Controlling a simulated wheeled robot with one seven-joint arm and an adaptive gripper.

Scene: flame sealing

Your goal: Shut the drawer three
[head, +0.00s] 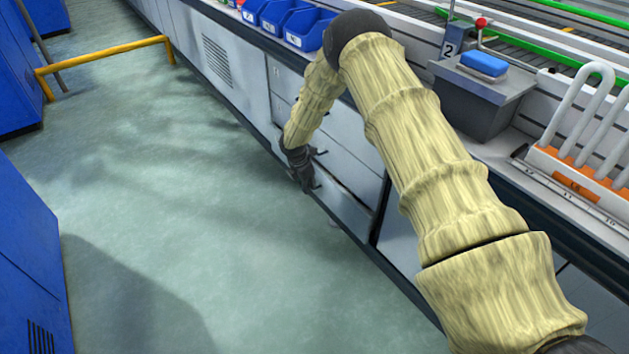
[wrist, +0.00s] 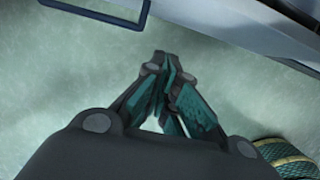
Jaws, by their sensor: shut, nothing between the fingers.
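A stack of light grey drawers is set in the bench front in the head view. The lowest drawer (head: 346,208) looks slightly out, with a dark gap along its top edge; I cannot read a number on it. My gripper (head: 306,184) is beside the left part of this drawer, partly covering it. In the wrist view my gripper (wrist: 172,66) is shut and empty, with its fingertips together over the floor. I cannot tell whether the gripper touches the drawer.
My arm reaches over the bench top and hides part of it. Blue bins (head: 272,16) and a grey box with a blue pad (head: 484,65) stand on the bench. The floor (head: 170,190) left of the drawers is clear. A yellow rail (head: 105,54) and blue cabinets (head: 25,265) stand farther left.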

